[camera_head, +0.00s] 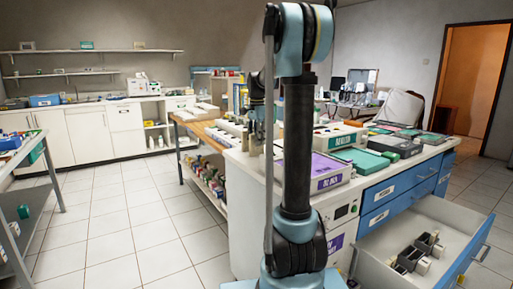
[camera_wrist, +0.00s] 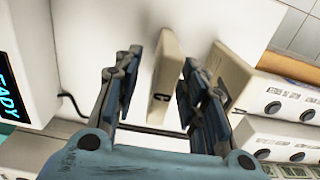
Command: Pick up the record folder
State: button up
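A thin beige slab with a dark letter-like mark, which looks like the record folder (camera_wrist: 166,75), stands on a white surface in the wrist view. My gripper (camera_wrist: 160,62) is open, with one finger on each side of it. A gap shows between the left finger and the slab. The right finger is close to the slab, and I cannot tell whether they touch. In the head view my arm hides much of the counter, and I cannot make out the folder there.
In the wrist view, a second beige block (camera_wrist: 229,72) is just beyond the right finger, near devices with dark knobs (camera_wrist: 278,135). A device with a lit display (camera_wrist: 15,80) is at left. In the head view, an open drawer (camera_head: 428,228) sticks out at right.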

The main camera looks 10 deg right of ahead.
aim_at(257, 155)
notch_tip(257, 155, down, 5)
jog(key=shift+w+r, duration=0.1)
jog(key=shift+w, duration=0.05)
grip_shut()
